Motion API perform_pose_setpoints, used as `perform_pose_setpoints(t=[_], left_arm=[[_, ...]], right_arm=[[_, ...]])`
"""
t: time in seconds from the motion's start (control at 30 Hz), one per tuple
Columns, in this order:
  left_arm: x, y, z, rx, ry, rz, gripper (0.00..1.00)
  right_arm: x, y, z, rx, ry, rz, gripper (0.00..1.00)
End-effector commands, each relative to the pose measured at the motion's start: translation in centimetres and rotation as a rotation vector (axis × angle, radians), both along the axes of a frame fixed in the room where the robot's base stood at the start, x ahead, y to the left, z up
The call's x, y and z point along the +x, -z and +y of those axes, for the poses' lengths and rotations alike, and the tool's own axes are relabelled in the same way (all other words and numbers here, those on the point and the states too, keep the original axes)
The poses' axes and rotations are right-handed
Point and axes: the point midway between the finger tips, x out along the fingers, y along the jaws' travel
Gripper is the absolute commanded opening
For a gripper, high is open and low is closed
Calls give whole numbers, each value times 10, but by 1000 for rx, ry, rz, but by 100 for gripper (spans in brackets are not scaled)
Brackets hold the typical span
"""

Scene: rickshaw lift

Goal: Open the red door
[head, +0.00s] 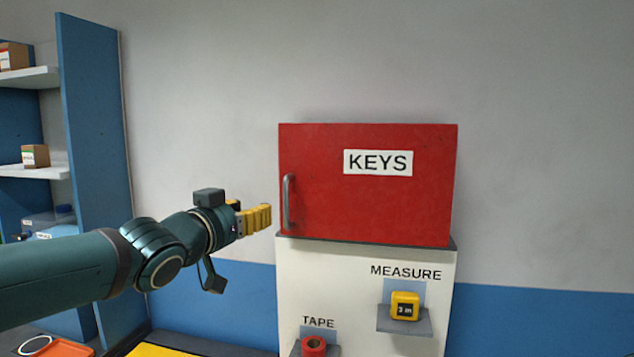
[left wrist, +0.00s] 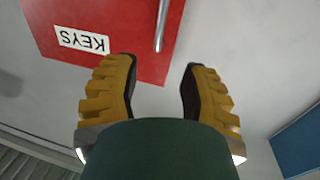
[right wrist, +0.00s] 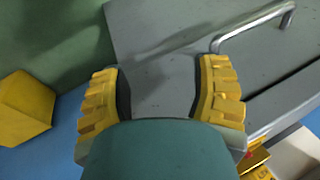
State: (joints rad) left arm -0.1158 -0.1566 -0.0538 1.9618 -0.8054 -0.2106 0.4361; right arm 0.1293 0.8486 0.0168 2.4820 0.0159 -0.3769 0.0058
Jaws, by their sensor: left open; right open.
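The red door (head: 367,205) of the box marked KEYS is shut, above a white panel. Its grey vertical handle (head: 288,202) is at the door's left edge. My left gripper (head: 268,216) is just left of the handle, apart from it. In the left wrist view the left gripper (left wrist: 160,85) is open and empty, with the handle (left wrist: 161,25) ahead between the fingers' directions and the red door (left wrist: 125,30) upside down behind. My right gripper (right wrist: 160,85) is open and empty in the right wrist view, in front of a grey surface with a metal handle (right wrist: 255,27). It is not in the head view.
Below the door, a yellow tape measure (head: 405,306) and a red tape roll (head: 314,346) sit on small ledges of the white panel (head: 350,268). A blue shelf unit (head: 92,150) with boxes stands at the left. The wall right of the door is clear.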

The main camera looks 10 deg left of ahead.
Motion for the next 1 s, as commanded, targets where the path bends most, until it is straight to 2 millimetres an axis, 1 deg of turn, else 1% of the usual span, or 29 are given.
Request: perform_pose_setpoints(t=[0.03, 0.17, 0.27, 0.43, 0.7, 0.83, 1.0], left_arm=[[0, -5, 1, 1, -2, -7, 43], [9, -4, -1, 2, -2, -8, 43], [25, -3, -5, 1, 0, -8, 43], [57, -2, -13, 1, 0, -8, 43], [105, -3, -25, 1, 0, -6, 43], [121, -5, -28, 1, 0, -8, 43], [131, -4, -30, 0, -1, -7, 43]], right_arm=[[0, 0, 0, 0, 0, 0, 62], [0, 2, 0, 0, 0, 0, 62], [0, 5, 0, -1, 0, 0, 62], [0, 8, 0, -1, -1, 2, 62], [0, 6, 0, -1, -1, 2, 62], [0, 3, 0, -1, 0, 1, 62], [0, 2, 0, 0, 0, 0, 62]])
